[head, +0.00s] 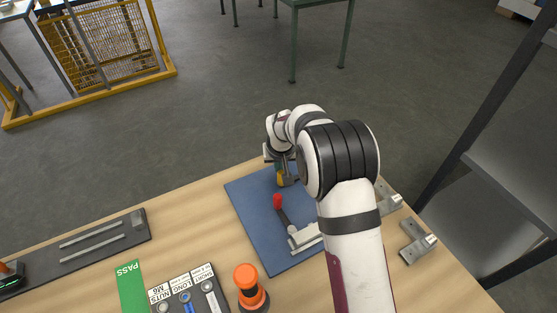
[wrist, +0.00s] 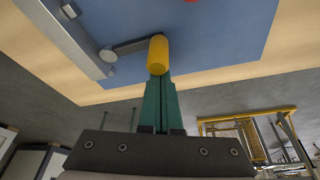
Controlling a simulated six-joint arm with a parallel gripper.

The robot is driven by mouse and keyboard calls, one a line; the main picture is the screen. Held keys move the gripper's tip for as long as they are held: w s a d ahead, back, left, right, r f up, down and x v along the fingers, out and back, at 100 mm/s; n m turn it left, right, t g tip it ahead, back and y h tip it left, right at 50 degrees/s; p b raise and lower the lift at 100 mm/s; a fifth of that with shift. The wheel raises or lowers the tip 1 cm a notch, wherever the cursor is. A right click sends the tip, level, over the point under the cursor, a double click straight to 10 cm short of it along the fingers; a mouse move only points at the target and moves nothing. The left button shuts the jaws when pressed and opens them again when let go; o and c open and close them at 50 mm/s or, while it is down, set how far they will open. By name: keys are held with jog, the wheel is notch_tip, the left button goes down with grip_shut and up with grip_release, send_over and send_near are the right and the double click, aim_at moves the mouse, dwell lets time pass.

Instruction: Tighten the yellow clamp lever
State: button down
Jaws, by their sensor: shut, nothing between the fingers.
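The yellow clamp lever's grip (wrist: 157,54) stands at the end of a grey lever arm (wrist: 132,46) in the wrist view. That arm runs left toward a grey metal bar (wrist: 68,42). In the head view the yellow grip (head: 280,179) shows as a small patch below my gripper (head: 279,164), partly hidden. My gripper's green fingers (wrist: 158,78) are shut and empty, with their tips right at the yellow grip's end. I cannot tell whether they touch it. A second lever with a red grip (head: 277,201) lies nearer on the blue mat (head: 246,205).
Metal brackets (head: 417,245) lie right of my arm. An orange-topped object (head: 247,279), a labelled bin (head: 187,294) and a green PASS card (head: 130,286) stand at the front. A dark plate with bars (head: 95,245) lies left. The wooden table (head: 185,213) is clear between.

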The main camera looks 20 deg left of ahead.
jog(key=shift+s+d, duration=0.1)
jog(key=shift+s, duration=0.05)
jog(key=w+a, duration=0.1)
jog(key=w+a+r, duration=0.1)
jog(key=w, duration=0.1)
jog(key=shift+w+a, duration=0.2)
jog(key=d+v, duration=0.1)
jog(key=v, duration=0.8)
jog(key=s+d+r+m+g, duration=0.1)
jog(key=s+d+r+m, duration=0.1)
jog(key=s+d+r, duration=0.35)
jog(key=s+d+r+m+g, duration=0.1)
jog(key=s+d+r+m, duration=0.15)
jog(key=s+d, duration=0.6)
jog(key=s+d+m+g, duration=0.1)
jog(key=s+d, duration=0.3)
jog(key=s, duration=0.7)
jog(key=s+d+f+m, duration=0.1)
jog(key=s+d+m, duration=0.3)
jog(key=s, duration=0.6)
jog(key=shift+s+d+g, duration=0.25)
jog(key=shift+s+g, duration=0.15)
jog(key=shift+m, duration=0.25)
